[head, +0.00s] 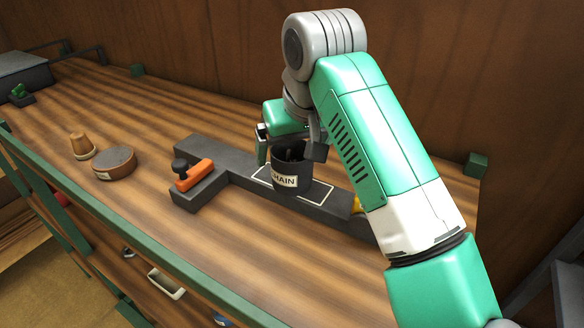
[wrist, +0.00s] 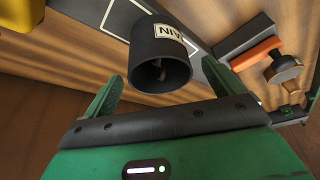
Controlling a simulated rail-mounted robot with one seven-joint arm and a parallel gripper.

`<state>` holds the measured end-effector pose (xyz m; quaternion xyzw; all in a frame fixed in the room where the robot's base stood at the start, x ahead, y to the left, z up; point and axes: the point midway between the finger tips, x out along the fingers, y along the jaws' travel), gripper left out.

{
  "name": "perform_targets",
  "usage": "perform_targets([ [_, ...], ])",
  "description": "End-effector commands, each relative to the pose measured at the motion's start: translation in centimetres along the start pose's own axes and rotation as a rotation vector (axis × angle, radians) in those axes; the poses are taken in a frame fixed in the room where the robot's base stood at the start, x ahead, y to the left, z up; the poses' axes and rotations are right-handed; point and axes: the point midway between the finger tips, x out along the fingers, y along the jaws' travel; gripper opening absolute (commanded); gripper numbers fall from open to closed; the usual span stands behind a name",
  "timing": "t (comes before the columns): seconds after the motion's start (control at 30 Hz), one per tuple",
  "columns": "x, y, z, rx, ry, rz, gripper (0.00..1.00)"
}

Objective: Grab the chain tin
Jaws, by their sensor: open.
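The chain tin (head: 291,168) is a dark grey, open-topped cylinder with a white label reading "CHAIN", partly cut off. It stands upright inside a white outlined rectangle on a dark grey bar. The tin also shows in the wrist view (wrist: 159,62), with something dark inside it. My gripper (head: 289,150) is open, with its fingers to either side of the tin near its rim in the head view. In the wrist view my gripper (wrist: 104,92) has its green fingers apart, the tin's mouth between and just beyond them. I cannot tell whether either finger touches it.
A round brown tin (head: 114,162) and clay pots (head: 82,146) stand further left. A yellow item (head: 357,206) is partly behind my arm. A green rail edges the bench front.

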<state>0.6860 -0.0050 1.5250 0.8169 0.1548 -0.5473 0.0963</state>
Motion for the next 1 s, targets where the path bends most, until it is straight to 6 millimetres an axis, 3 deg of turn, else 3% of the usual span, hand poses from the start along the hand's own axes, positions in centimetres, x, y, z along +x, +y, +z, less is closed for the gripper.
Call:
perform_targets([
  [0.2, 3.5, 0.0, -0.1, 0.000, -0.001, -0.001, 0.93],
  [0.47, 4.1, 0.0, -0.1, 0.000, 0.000, -0.001, 0.93],
  [0.8, 4.1, 0.0, -0.1, -0.001, 0.000, -0.001, 0.30],
  [1.0, 3.9, 0.0, -0.2, -0.001, 0.002, -0.001, 0.30],
])
